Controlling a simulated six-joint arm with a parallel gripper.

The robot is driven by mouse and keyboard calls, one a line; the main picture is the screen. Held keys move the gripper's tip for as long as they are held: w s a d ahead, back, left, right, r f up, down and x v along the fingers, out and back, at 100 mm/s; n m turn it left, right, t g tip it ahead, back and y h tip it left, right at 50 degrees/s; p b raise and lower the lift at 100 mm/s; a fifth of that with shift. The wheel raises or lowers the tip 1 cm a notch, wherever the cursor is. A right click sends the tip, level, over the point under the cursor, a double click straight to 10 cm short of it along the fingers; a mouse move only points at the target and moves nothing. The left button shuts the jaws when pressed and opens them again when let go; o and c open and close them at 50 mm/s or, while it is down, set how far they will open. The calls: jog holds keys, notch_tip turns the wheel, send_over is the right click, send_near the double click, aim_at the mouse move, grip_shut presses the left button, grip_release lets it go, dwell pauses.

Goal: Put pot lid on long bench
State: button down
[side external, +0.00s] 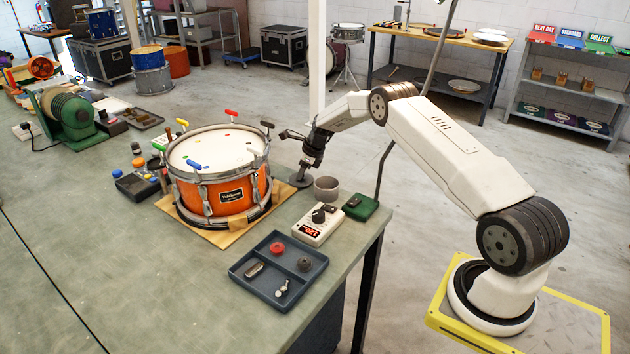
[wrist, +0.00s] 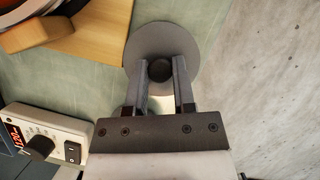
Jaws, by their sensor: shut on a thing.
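The pot lid (wrist: 145,38) is a flat grey disc with a dark round knob. In the side view the lid (side external: 296,182) shows as a grey shape below my gripper (side external: 307,166), near the far right edge of the long bench (side external: 110,245). In the wrist view my gripper (wrist: 160,72) is shut on the lid's knob, one finger on each side. The lid is at the bench edge. I cannot tell whether it touches the bench top or is held just above it. The fingers hide part of the disc.
A small grey pot (side external: 327,190) stands just nearer than the lid. An orange drum (side external: 232,195) on a wooden board (side external: 190,222) is left of it. A white meter (side external: 318,224), a green box (side external: 361,207) and a divided tray (side external: 262,288) crowd the near side.

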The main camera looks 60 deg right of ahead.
jog(key=shift+f, duration=0.15)
jog(key=shift+c, duration=2.2)
grip_release()
jog(key=shift+r, duration=0.2)
jog(key=shift+v, duration=0.8)
jog(key=v, duration=1.1)
jog(key=shift+w+a, duration=0.1)
jog(key=shift+a, duration=0.1)
